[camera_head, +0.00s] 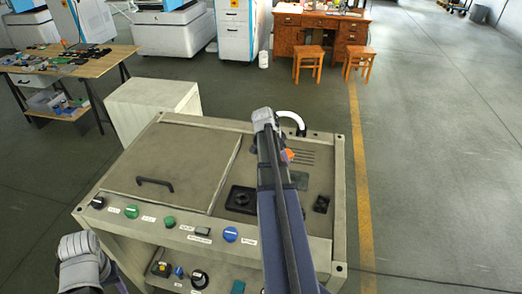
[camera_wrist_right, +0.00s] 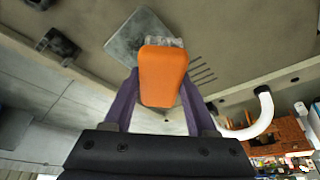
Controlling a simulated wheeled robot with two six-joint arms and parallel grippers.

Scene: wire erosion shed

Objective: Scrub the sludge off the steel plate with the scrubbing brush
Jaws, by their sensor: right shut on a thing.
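The scrubbing brush has an orange back (camera_wrist_right: 163,75) and pale bristles at its far end. A bit of its orange (camera_head: 289,155) shows beside my arm in the head view. My right gripper (camera_wrist_right: 158,92) is shut on the brush, one purple finger on each side. The grey steel plate (camera_wrist_right: 127,38) lies flat on the machine top, partly behind the brush; in the head view it shows right of my arm (camera_head: 300,181). The bristle end overlaps the plate, but I cannot tell whether it touches. No sludge stands out on the visible plate.
The machine top (camera_head: 325,165) has a white curved pipe (camera_head: 293,118), a black block (camera_head: 321,204) and a black square fitting (camera_head: 242,198) near the plate. A lid with a black handle (camera_head: 155,183) lies left. Knobs line the front edge.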

